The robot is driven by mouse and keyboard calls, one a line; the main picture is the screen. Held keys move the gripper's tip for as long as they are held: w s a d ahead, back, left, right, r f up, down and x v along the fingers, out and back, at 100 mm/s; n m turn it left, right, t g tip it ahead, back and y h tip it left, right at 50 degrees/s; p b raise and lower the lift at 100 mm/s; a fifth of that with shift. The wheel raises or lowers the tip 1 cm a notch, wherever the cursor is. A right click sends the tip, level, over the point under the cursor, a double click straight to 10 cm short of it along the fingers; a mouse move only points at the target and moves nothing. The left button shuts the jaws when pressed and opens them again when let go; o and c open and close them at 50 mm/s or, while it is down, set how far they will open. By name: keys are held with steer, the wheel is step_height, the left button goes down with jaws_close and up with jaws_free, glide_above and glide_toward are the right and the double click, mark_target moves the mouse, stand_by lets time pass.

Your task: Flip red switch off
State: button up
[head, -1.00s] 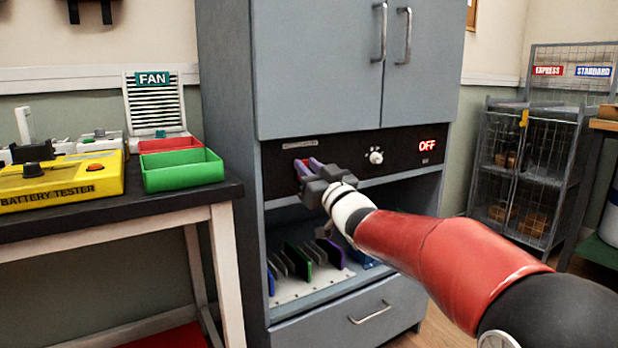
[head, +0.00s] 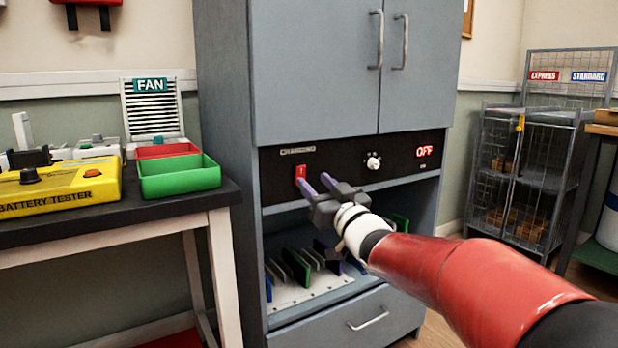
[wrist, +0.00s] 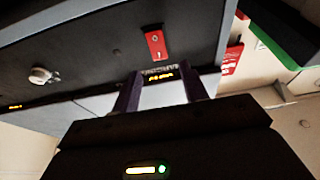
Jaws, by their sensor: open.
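The red switch (head: 300,171) is a small red rocker on the left part of the black control panel (head: 345,160) of the grey cabinet. It also shows in the wrist view (wrist: 156,45), with small white marks on its face. My gripper (head: 315,183) is open and empty, just below and to the right of the switch. Its two purple fingers point toward the panel and look apart from the switch. In the wrist view the fingers (wrist: 163,98) stand spread, with the switch beyond them.
A white knob (head: 374,162) sits on the panel right of the switch. Below is an open shelf with several upright phones (head: 298,267) in a white rack. A table at the left holds a green bin (head: 180,177), a red bin and a yellow battery tester (head: 60,190).

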steer(key=v, duration=0.3)
steer(key=s+d+f+m+g+h, duration=0.4)
steer(key=s+d+f+m+h, duration=0.2)
steer(key=s+d+f+h, duration=0.45)
steer(key=s+d+f+g+h, duration=0.1)
steer(key=s+d+f+g, duration=0.2)
steer(key=s, duration=0.4)
steer(key=s+f+g, duration=0.2)
steer(key=s+f, duration=0.2)
steer(key=s, duration=0.4)
steer(key=s+d+f+g+h, duration=0.1)
steer(key=s+d+f+g, duration=0.2)
steer(key=s, duration=0.4)
step_height(320, 180, up, 11)
steer(key=a+p, duration=0.1)
steer(key=p, duration=1.1)
steer(key=shift+m, duration=0.4)
